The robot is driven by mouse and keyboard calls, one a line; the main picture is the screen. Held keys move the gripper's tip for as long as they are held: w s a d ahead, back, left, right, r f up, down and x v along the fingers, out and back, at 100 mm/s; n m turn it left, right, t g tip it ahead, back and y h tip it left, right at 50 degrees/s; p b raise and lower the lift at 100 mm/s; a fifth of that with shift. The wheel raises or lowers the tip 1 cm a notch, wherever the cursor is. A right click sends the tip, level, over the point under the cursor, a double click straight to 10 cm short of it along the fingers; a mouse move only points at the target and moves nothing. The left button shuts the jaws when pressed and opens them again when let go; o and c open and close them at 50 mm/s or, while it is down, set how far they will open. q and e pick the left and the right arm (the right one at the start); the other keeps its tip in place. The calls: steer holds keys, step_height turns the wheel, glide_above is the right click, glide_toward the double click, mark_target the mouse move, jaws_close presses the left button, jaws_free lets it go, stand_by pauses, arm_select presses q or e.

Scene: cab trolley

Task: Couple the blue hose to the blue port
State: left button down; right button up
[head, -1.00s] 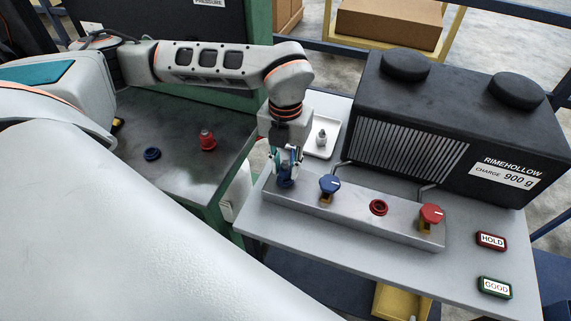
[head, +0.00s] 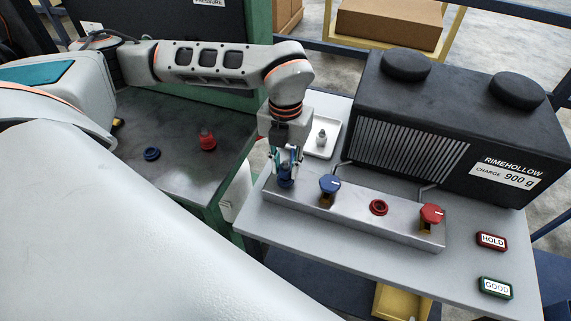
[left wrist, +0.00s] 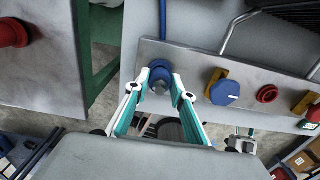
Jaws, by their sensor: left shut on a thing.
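My left gripper (head: 286,168) points down over the left end of the metal port block (head: 352,212). Its fingers are closed around the blue hose coupler (head: 286,181), which stands about upright there. In the left wrist view the left gripper (left wrist: 160,90) has a fingertip on each side of the blue coupler (left wrist: 160,72), and a blue hose (left wrist: 163,22) runs up from it. The blue port is hidden beneath the coupler, so I cannot tell how fully the coupler is seated.
A blue knob (head: 329,184), red port (head: 378,208) and red knob (head: 432,214) lie along the block. A black unit (head: 450,130) stands behind. HOLD (head: 491,241) and GOOD (head: 495,287) buttons are at right. A red coupler (head: 208,141) and blue ring (head: 152,154) are on the dark table.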

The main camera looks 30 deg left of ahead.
arm_select(q)
steer(key=shift+f+b, duration=0.35)
steer(key=shift+f, duration=0.15)
steer(key=c, duration=1.6)
jaws_free()
steer(key=shift+c, duration=0.2)
step_height(320, 180, up, 12)
steer(key=o, duration=1.2)
steer(key=shift+c, duration=0.2)
